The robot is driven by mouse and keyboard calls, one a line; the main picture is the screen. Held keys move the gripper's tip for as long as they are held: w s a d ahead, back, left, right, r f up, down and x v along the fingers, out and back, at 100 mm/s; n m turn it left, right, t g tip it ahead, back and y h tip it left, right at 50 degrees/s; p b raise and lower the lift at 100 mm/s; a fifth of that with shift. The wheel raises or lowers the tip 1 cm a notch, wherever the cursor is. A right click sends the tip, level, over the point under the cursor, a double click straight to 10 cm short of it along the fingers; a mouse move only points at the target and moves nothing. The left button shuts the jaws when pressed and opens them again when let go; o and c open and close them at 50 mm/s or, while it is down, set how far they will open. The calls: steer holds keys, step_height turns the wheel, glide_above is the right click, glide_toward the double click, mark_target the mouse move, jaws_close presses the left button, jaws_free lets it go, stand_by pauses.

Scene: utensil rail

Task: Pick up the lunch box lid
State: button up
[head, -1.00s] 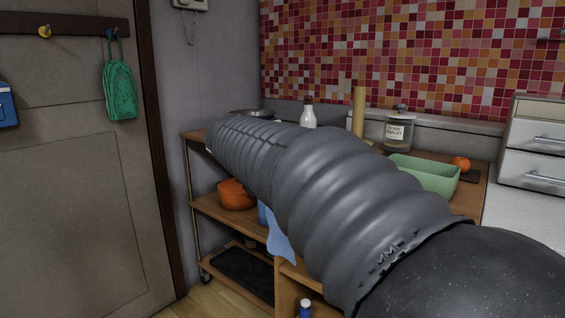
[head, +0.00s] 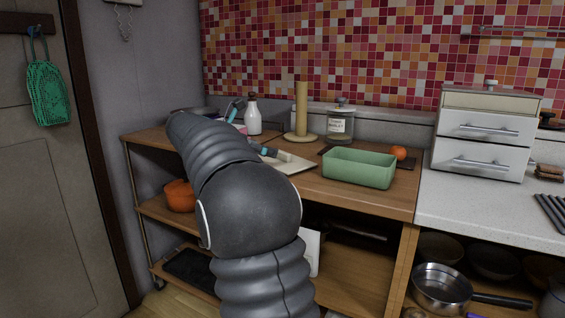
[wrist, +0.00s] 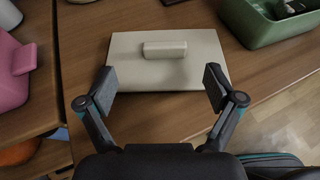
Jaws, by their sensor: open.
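The lunch box lid is a flat cream rectangle with a raised bar handle; in the wrist view the lid (wrist: 125,66) lies on the wooden counter ahead of my gripper (wrist: 160,80). Its two fingers are wide apart, one toward each side of the lid, with nothing between them but the view of the lid and its handle (wrist: 165,49). In the head view the lid (head: 297,166) is partly hidden behind my arm and gripper. The green open box (head: 360,167) stands to its right; it also shows in the wrist view (wrist: 268,30).
A paper-towel stand (head: 301,112), a white bottle (head: 253,117) and a glass jar (head: 340,125) stand behind the lid. A pink object (wrist: 12,75) is at left in the wrist view. An orange fruit (head: 398,152) lies beyond the green box. The counter's front edge is near.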

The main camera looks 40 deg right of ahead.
mark_target(281, 153)
steer(key=shift+x, duration=1.15)
steer(key=shift+s+x, duration=0.2)
steer(key=shift+x, duration=1.1)
steer(key=shift+s+x, duration=0.15)
steer(key=shift+x, duration=1.15)
steer(key=c, duration=1.2)
